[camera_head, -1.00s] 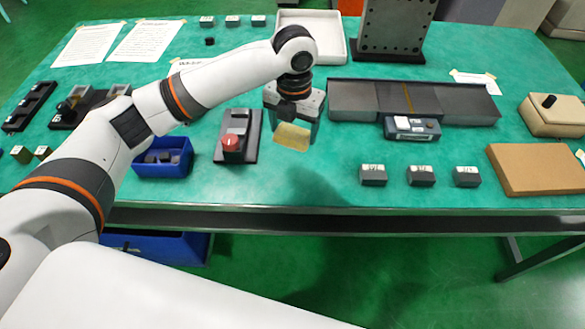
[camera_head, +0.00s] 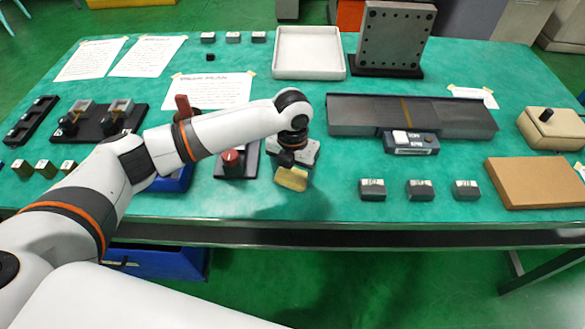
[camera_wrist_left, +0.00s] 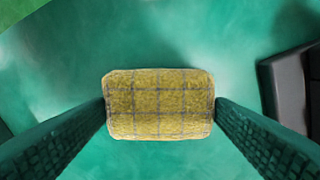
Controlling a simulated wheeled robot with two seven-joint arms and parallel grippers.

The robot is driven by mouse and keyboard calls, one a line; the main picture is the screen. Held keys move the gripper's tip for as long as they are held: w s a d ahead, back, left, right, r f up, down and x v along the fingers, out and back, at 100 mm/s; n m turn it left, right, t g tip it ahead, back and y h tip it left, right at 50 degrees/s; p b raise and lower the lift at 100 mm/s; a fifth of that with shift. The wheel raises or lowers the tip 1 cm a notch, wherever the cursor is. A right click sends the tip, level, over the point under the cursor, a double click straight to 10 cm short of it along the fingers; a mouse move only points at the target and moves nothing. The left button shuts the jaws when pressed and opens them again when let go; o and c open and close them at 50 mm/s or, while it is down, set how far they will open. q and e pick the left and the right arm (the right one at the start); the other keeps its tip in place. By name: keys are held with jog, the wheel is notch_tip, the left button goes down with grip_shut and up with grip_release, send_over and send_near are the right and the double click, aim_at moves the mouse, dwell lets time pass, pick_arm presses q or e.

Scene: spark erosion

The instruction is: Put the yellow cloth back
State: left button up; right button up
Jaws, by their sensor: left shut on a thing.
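The yellow cloth (camera_head: 291,178) is a small folded pad with a grid of dark lines, seen whole in the left wrist view (camera_wrist_left: 160,104). My left gripper (camera_head: 293,170) is shut on it, with one finger at each short side of the cloth. The cloth is over the green table mat near the front edge, right of the red-knobbed block. I cannot tell whether it touches the mat. My right gripper is not in view.
The red-knobbed block (camera_head: 232,163) stands just left of the gripper. Several grey labelled blocks (camera_head: 420,190) and a brown board (camera_head: 535,182) lie to the right. A grey rail (camera_head: 360,115) with a small device (camera_head: 410,142) is behind. A white tray (camera_head: 309,53) is at the back.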

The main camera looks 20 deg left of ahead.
aim_at(292, 174)
pick_arm(q)
jog(key=o, duration=0.9)
notch_tip(292, 174, up, 12)
jog(key=shift+s, duration=0.1)
dwell(0.4)
